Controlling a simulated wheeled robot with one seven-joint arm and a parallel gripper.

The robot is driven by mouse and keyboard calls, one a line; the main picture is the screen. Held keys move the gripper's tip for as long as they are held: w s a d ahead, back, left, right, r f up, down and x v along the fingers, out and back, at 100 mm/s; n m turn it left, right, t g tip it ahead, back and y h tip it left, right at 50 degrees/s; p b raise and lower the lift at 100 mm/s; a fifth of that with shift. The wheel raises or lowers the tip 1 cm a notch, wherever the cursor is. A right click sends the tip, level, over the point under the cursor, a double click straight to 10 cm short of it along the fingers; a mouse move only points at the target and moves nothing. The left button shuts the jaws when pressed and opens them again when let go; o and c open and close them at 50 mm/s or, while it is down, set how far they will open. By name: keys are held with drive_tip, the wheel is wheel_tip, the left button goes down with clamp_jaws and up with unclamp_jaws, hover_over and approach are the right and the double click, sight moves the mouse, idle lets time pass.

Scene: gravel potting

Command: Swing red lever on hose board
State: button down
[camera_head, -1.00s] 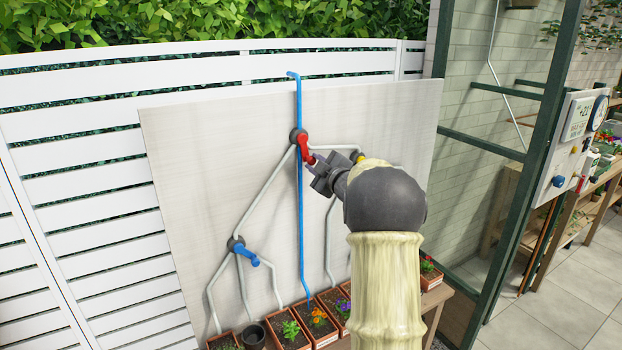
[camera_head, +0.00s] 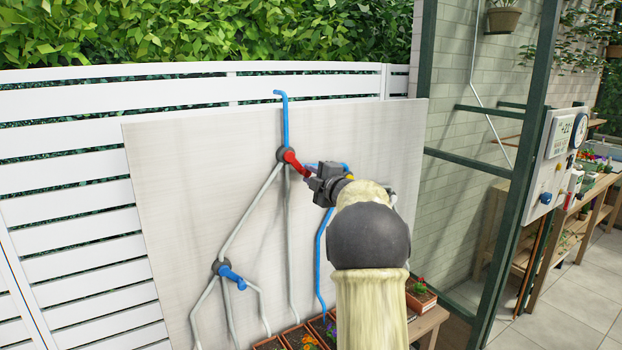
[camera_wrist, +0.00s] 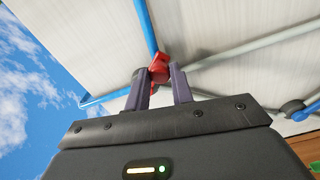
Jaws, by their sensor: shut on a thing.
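The red lever (camera_head: 295,162) sits on a dark round hub near the top middle of the pale hose board (camera_head: 190,180). It points right and down from the hub. My gripper (camera_head: 311,178) is shut on the lever's outer end. In the wrist view the red lever (camera_wrist: 158,70) shows between and beyond the two fingers of my gripper (camera_wrist: 160,84). A blue pipe (camera_head: 285,118) enters the hub from above. The pipe straight below the hub is grey, and a pipe to the right shows blue (camera_head: 319,255) lower down. My arm hides part of the board's right side.
A blue lever (camera_head: 232,277) sits on a lower left hub. A yellow part shows beside my gripper. Potted plants (camera_head: 300,338) stand below the board. A green metal frame (camera_head: 520,160) and a wooden bench are at the right.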

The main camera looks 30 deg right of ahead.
drive_tip(key=c, duration=1.2)
unclamp_jaws()
drive_tip(key=shift+s, duration=0.1)
drive_tip(key=s+b, duration=0.4)
drive_tip(key=s, duration=1.3)
drive_tip(key=shift+d, duration=0.3)
drive_tip(key=shift+s, duration=0.25)
drive_tip(key=shift+w, duration=0.1)
